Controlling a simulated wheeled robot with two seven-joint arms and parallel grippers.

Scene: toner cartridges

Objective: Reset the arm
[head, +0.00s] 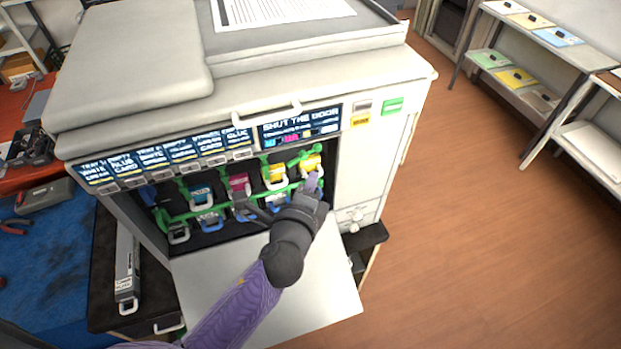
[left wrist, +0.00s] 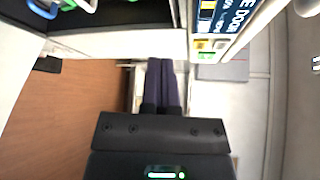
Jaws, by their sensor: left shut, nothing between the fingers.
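My left gripper (head: 313,182) is in front of the printer's open toner bay, near its right edge. In the left wrist view its two purple fingers (left wrist: 161,84) lie side by side, shut with nothing between them. The arm comes in from the lower left over the lowered white door (head: 325,294). In the bay are toner cartridges with handles: a teal one (head: 201,191), a magenta one (head: 239,182), a yellow one (head: 274,173) and another yellow one (head: 309,162) just above the gripper. The gripper and forearm hide part of the lower row. My right gripper is not seen.
The printer (head: 387,160) has a display reading "SHUT THE DOOR" (head: 300,122). Shelves with coloured sheets (head: 515,78) stand at the far right. The wooden floor (head: 480,240) to the right is clear.

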